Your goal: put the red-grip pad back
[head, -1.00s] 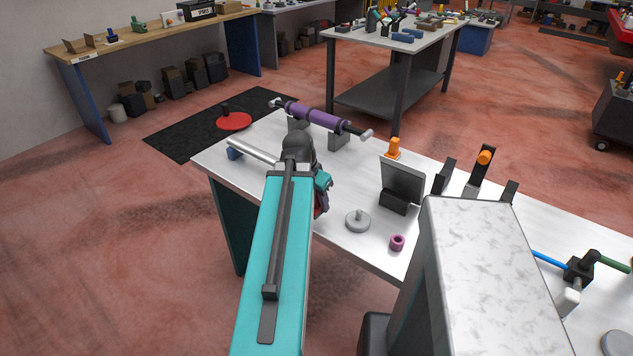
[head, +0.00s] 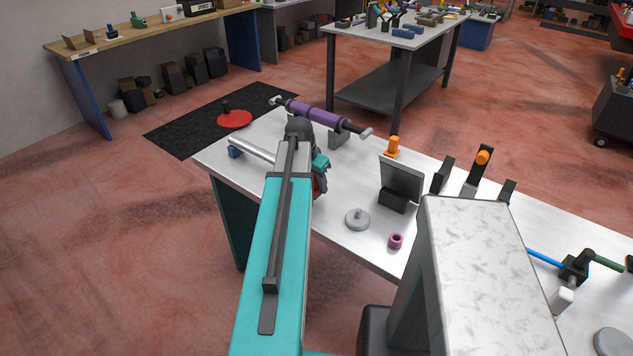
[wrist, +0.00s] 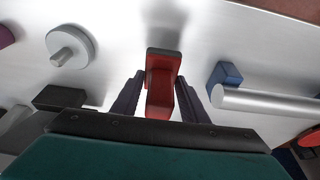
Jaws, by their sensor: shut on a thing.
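The red-grip pad (wrist: 161,86), red with a dark top edge, sits between the two dark fingers of my gripper (wrist: 160,98) in the wrist view. The fingers are shut on it, and it is over the pale bench top (wrist: 125,25). In the head view my gripper (head: 319,185) is mostly hidden behind my own arm, over the left part of the bench. Only a dark red sliver shows there. I cannot tell whether the pad touches the bench.
A silver tube (head: 253,151) with a blue block (head: 235,151) lies left of my arm. A purple cylinder (head: 315,116) rests on supports behind. A grey knobbed disc (head: 357,219), a purple ring (head: 396,241), an orange piece (head: 393,147) and a dark upright plate (head: 402,178) stand to the right.

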